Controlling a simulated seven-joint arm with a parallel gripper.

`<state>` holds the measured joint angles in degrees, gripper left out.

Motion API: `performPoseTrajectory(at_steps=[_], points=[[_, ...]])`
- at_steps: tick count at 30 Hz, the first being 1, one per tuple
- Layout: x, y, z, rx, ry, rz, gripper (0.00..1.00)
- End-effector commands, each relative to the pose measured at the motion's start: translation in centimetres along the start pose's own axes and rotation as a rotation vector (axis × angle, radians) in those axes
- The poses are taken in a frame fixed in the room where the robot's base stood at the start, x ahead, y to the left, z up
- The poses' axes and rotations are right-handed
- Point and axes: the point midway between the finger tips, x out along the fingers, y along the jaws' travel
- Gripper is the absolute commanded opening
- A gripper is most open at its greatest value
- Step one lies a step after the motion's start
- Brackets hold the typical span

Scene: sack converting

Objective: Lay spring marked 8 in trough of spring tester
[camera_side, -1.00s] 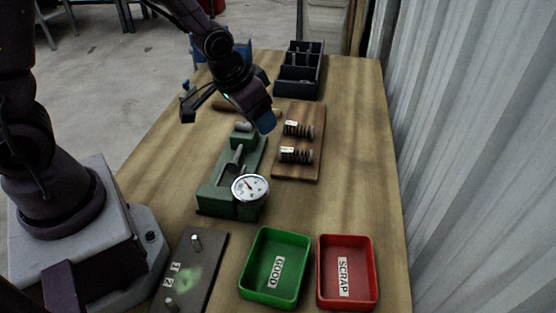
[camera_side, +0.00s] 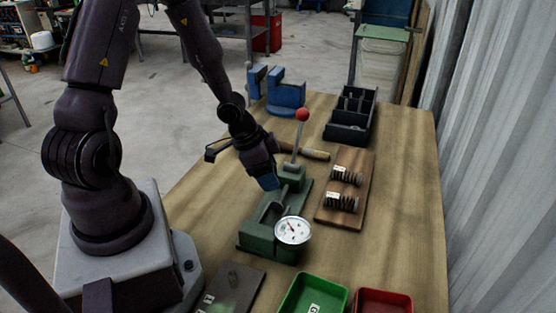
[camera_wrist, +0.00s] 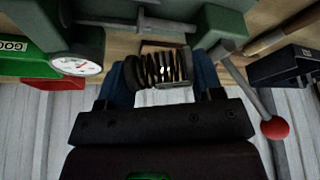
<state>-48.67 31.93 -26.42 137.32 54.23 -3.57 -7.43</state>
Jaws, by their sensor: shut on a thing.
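My gripper (camera_side: 264,178) is over the green spring tester (camera_side: 258,238), tilted downward. In the wrist view its blue fingers (camera_wrist: 161,80) are shut on a coil spring (camera_wrist: 165,67), which lies across between them. A light tag shows on the spring, but I cannot read its number. The spring is hidden behind the gripper in the side view. The tester has a round dial gauge (camera_side: 293,230), which also shows in the wrist view (camera_wrist: 76,66), and a lever with a red knob (camera_side: 302,115). I cannot clearly see the trough or whether the spring touches it.
Two tagged springs (camera_side: 347,176) (camera_side: 341,203) lie on a wooden board (camera_side: 336,221) right of the tester. A black divided bin (camera_side: 347,134) and a blue vise (camera_side: 286,97) stand behind. A green tray (camera_side: 312,293) and red tray (camera_side: 383,302) are in front.

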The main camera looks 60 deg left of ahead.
Motion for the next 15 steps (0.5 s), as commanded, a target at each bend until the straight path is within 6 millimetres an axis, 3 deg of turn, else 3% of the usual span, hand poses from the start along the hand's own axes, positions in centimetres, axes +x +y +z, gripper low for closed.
performPoseTrajectory(at_steps=[10,15], points=[[1.6,4.0,1.0,0.355,-0.002,0.147,0.09],[1.4,5.1,0.8,0.429,-0.002,0.175,0.09]])
